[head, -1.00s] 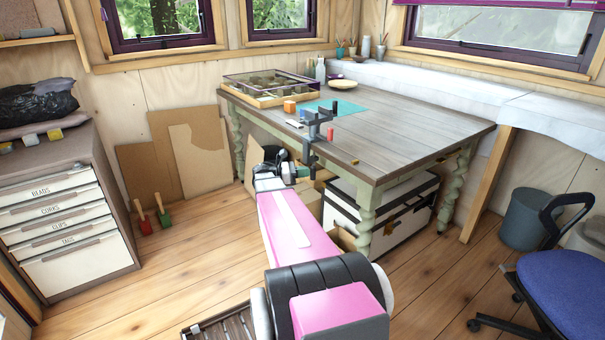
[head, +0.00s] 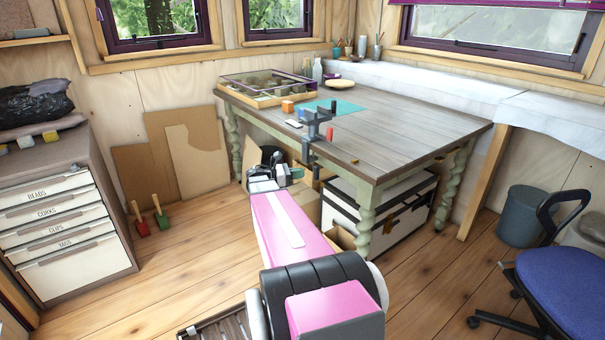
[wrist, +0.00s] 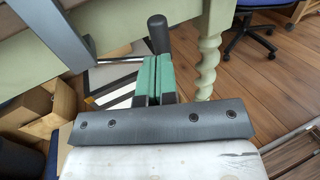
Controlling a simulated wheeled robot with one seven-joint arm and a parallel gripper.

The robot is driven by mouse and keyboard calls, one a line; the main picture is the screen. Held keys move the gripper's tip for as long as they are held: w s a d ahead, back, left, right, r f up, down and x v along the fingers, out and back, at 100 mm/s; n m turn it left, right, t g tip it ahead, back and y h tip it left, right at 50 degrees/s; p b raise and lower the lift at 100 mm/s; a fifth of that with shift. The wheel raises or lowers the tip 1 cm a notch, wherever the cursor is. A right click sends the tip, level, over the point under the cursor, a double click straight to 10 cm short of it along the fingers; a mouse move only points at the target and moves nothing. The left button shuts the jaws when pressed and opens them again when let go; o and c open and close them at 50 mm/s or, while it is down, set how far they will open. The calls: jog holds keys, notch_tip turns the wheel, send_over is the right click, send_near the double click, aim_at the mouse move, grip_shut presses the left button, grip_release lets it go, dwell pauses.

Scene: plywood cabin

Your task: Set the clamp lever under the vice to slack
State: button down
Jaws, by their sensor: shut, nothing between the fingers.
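The grey vice (head: 314,128) is clamped on the near edge of the workbench (head: 410,130), and its grey upright (wrist: 52,30) crosses the upper left of the wrist view. A dark rounded handle (wrist: 157,34), which looks like the clamp lever's grip, stands up just past my fingertips in the wrist view. I cannot tell whether it touches them. My gripper (head: 288,175) is below the vice, near the bench edge. Its green fingers (wrist: 153,72) are shut together with nothing between them. The lever is too small to make out in the head view.
A black-and-white storage box (head: 385,215) sits under the bench behind the turned front leg (head: 366,210). A blue chair (head: 560,275) is at right. Floor left of my arm is mostly clear.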

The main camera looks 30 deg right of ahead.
jog(key=v, duration=1)
jog(key=shift+s+a, duration=0.15)
jog(key=shift+s, duration=0.1)
